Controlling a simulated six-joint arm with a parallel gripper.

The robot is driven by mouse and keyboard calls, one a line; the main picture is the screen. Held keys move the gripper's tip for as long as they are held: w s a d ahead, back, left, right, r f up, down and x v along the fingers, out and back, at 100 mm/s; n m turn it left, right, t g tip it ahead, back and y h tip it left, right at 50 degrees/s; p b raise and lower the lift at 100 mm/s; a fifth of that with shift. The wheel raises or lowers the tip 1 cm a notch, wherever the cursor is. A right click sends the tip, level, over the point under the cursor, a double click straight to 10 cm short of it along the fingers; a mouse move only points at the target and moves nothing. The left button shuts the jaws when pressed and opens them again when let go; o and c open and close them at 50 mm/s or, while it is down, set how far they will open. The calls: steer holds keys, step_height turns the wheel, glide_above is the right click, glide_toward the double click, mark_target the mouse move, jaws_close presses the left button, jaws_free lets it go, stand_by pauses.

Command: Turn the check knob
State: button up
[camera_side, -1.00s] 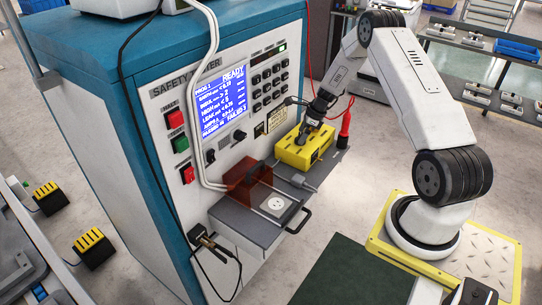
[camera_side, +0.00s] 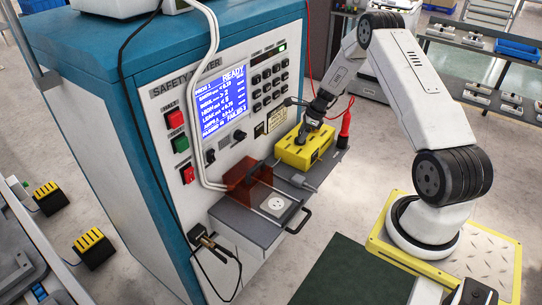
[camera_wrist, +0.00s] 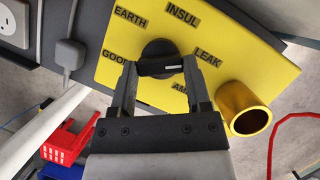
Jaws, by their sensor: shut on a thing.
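The check knob (camera_wrist: 158,48) is dark and round, on a yellow box (camera_wrist: 110,72) with labels EARTH, INSUL, LEAK, GOOD and one partly hidden, around it. A short white mark shows on the knob's grip bar. My gripper (camera_wrist: 160,68) has a finger on each side of this bar and is shut on it in the wrist view. In the side view, my gripper (camera_side: 306,135) reaches down onto the top of the yellow box (camera_side: 296,156), which hides the knob there.
The safety tester screen (camera_side: 222,100) reads READY. A red cover (camera_side: 240,180) and a socket (camera_side: 274,204) sit left of the box. A red probe (camera_side: 345,125) stands at its right. A brass tube (camera_wrist: 246,108) is close to my gripper.

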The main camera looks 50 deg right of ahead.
steer(key=n+g+y, duration=0.1)
steer(key=n, duration=0.3)
steer(key=shift+w+d, duration=0.1)
steer(key=n, duration=0.2)
steer(key=n+g, duration=0.1)
steer(key=n, duration=0.1)
steer(key=shift+w+n+g+y, duration=0.15)
steer(key=shift+n+g+y, duration=0.15)
steer(key=shift+n+y, duration=0.1)
steer(key=n+g, duration=0.1)
steer(key=n, duration=0.3)
steer(key=shift+w+n+g, duration=0.15)
steer(key=shift+n+g, duration=0.15)
steer(key=shift+g, duration=0.1)
steer(key=n+g, duration=0.1)
steer(key=n, duration=0.3)
steer(key=shift+w+n+g, duration=0.1)
steer(key=shift+n+g, duration=0.3)
steer(key=o, duration=1.3)
steer(key=shift+r+h, duration=0.15)
steer(key=shift+h, duration=0.15)
